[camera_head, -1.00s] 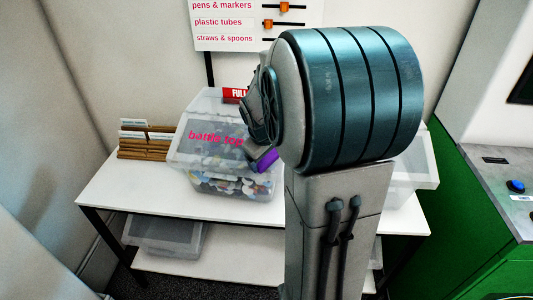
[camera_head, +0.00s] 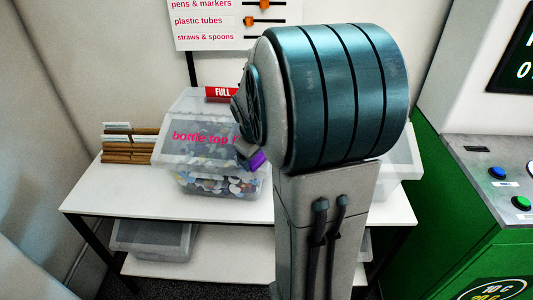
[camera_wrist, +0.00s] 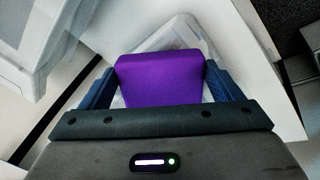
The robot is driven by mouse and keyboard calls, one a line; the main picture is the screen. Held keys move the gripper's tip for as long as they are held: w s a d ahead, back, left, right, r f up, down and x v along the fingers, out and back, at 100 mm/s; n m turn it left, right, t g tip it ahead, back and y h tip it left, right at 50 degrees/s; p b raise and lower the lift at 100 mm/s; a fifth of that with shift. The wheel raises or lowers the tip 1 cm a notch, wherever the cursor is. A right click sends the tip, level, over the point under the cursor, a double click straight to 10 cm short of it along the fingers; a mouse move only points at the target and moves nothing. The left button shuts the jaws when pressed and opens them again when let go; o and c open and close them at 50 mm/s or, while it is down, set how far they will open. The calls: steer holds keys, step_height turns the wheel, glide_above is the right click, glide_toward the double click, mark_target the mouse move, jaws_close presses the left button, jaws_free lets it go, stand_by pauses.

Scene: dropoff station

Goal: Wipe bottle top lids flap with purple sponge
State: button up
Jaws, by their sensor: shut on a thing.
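The purple sponge (camera_wrist: 160,78) is held between the two fingers of my gripper (camera_wrist: 160,85) in the wrist view. In the head view the sponge (camera_head: 257,160) shows at the front right of the bottle top bin, partly hidden by my arm. The bin is clear plastic with a flap (camera_head: 196,146) lettered "bottle top" in pink, and the end of the lettering is hidden. Colourful lids (camera_head: 215,184) fill the bin below the flap. The sponge is close to the flap's right side; I cannot tell whether they touch.
A white table (camera_head: 120,195) carries the bin, wooden-looking dividers (camera_head: 130,145) at left and another clear bin (camera_head: 400,160) at right, partly behind my arm. A green machine (camera_head: 470,210) is at far right. The table's front left is clear.

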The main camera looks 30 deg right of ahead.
steer(key=shift+w+a+f, duration=0.25)
steer(key=shift+w+a, duration=0.4)
steer(key=shift+a, duration=0.25)
steer(key=shift+p+v, duration=1.3)
steer(key=shift+v, duration=1.1)
steer(key=shift+s+r+p, duration=0.1)
steer(key=shift+r+p, duration=0.2)
steer(key=shift+r, duration=0.35)
steer(key=p+v, duration=0.1)
steer(key=v, duration=0.2)
steer(key=shift+p, duration=0.4)
